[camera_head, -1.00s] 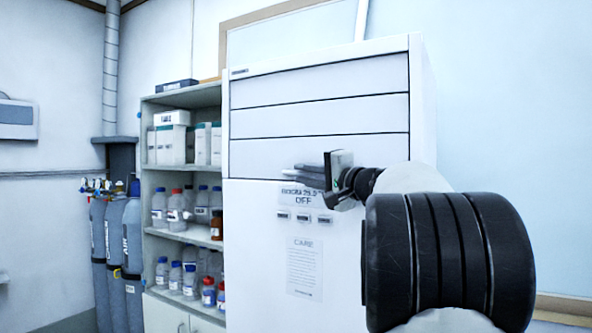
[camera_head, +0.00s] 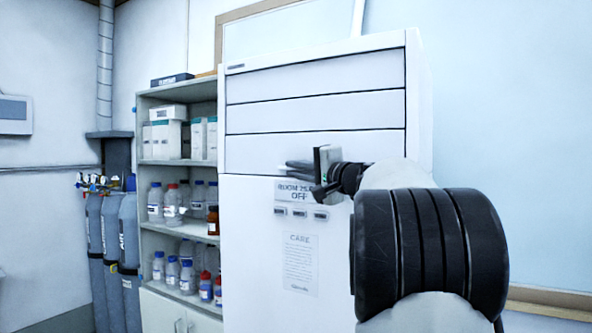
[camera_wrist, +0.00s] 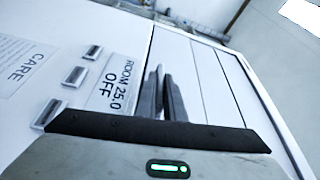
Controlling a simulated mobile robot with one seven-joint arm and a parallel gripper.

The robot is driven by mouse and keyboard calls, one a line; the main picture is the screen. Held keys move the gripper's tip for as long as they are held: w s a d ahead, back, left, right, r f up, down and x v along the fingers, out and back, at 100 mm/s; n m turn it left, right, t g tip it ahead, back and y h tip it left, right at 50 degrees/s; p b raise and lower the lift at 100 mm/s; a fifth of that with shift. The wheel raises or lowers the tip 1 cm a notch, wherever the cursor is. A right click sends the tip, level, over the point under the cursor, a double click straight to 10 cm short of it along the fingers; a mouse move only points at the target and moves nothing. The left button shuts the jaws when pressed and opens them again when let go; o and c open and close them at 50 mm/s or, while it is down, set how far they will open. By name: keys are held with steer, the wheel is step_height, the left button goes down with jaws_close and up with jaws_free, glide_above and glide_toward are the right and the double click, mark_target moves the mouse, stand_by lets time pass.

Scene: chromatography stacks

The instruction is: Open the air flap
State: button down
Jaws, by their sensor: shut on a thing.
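The tall white air-conditioning cabinet (camera_head: 245,230) has three wide horizontal flap panels at its top. The lowest, the air flap (camera_head: 255,154), lies nearly flush with the front; it also shows in the wrist view (camera_wrist: 177,52). My gripper (camera_head: 298,168) is at this flap's lower edge, just above the display. In the wrist view its dark fingers (camera_wrist: 163,80) lie close together across the seam below the flap, shut on its edge. The exact contact is hidden by the fingers. The display (camera_head: 297,191) reads ROOM 25.0 OFF.
Several small buttons (camera_head: 300,213) and a CARE notice (camera_head: 300,263) sit below the display. A shelf (camera_head: 180,230) with bottles and boxes stands left of the cabinet, with gas cylinders (camera_head: 112,250) beyond. The wall (camera_head: 510,130) to the right is bare.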

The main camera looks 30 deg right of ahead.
steer(key=s+a+r+m+g+p, duration=0.2)
steer(key=s+a+r+m+p, duration=0.1)
steer(key=a+r+m+p, duration=0.1)
steer(key=shift+s+a+r+m+p, duration=0.2)
steer(key=shift+a+r+m+p, duration=0.25)
steer(key=shift+r+p, duration=0.55)
stand_by(0.4)
steer(key=c, duration=2.1)
jaws_free()
steer(key=shift+f, duration=0.1)
steer(key=shift+f, duration=0.1)
